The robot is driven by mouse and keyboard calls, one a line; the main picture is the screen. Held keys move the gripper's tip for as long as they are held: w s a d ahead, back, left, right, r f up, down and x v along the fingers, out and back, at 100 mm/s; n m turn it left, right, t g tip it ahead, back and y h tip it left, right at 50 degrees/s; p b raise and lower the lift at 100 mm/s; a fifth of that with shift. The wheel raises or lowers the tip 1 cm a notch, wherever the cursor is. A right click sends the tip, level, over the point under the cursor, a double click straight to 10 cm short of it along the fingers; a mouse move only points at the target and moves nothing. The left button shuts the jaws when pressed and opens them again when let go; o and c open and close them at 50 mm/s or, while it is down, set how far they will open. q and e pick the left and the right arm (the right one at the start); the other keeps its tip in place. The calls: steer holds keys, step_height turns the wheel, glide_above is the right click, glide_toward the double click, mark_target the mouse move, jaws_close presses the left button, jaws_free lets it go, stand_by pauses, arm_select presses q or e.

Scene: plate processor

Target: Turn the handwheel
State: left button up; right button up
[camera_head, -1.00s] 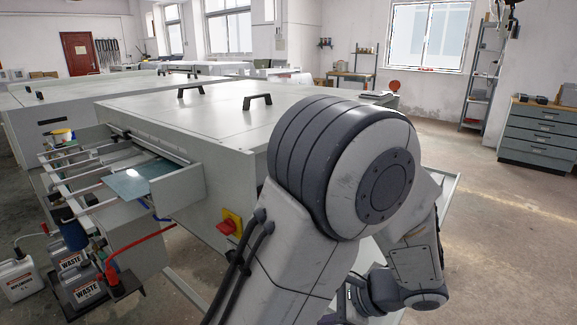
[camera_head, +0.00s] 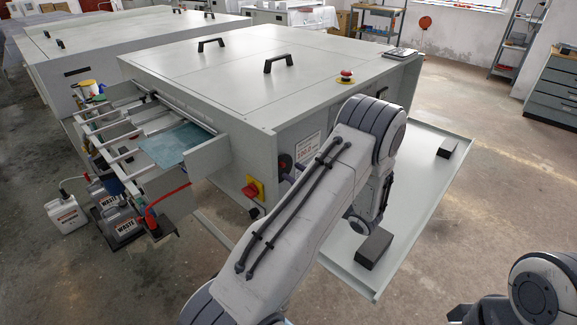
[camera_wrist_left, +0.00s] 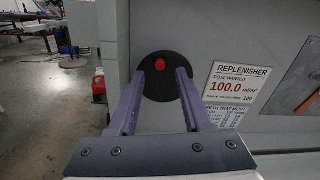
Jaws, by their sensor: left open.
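The handwheel is a dark round disc with a red knob, on the machine's side panel. It shows in the left wrist view (camera_wrist_left: 159,92) and partly in the head view (camera_head: 284,163). My left gripper (camera_wrist_left: 160,73) is open in the left wrist view. Its two purple fingers point at the disc, one on each side of the red knob (camera_wrist_left: 159,64). No contact can be made out. In the head view my left gripper (camera_head: 291,179) is mostly hidden behind my arm. My right gripper is out of view.
A red switch on a yellow plate (camera_head: 252,188) sits left of the handwheel. A replenisher label (camera_wrist_left: 237,92) is on its right. An open lowered panel (camera_head: 425,215) with black blocks lies right of my arm. Waste canisters (camera_head: 117,220) stand on the floor at left.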

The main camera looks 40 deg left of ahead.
mark_target(284, 166)
arm_select(q)
steer(key=shift+w+a, duration=0.2)
steer(key=shift+a, duration=1.45)
jaws_close()
